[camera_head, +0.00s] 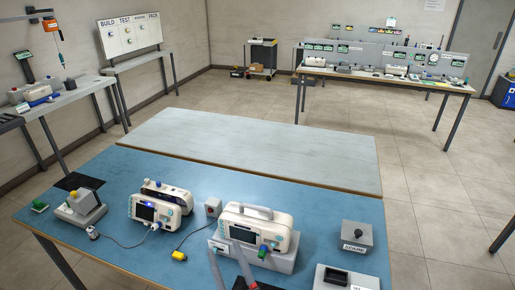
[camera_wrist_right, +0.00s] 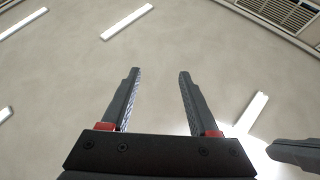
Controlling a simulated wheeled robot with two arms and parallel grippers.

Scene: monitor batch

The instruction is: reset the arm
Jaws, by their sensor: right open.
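My right gripper (camera_head: 222,247) reaches in at the bottom middle of the head view, with its two grey fingers apart. They show in front of the white monitor on the right, and I cannot tell how far they are from it. In the right wrist view the same gripper (camera_wrist_right: 156,74) is open with nothing between its fingers, and it points up at a pale ceiling with lamps. My left gripper is not seen in the head view. A dark part at the lower right edge of the wrist view is too cut off to name.
On the blue table (camera_head: 115,170) stand two white monitors (camera_head: 160,208) (camera_head: 275,222), a grey box with a yellow knob (camera_head: 82,203) and a grey box marked SCANS (camera_head: 356,237). A yellow plug (camera_head: 179,256) lies on a cable. The grey tabletop (camera_head: 260,145) behind is bare.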

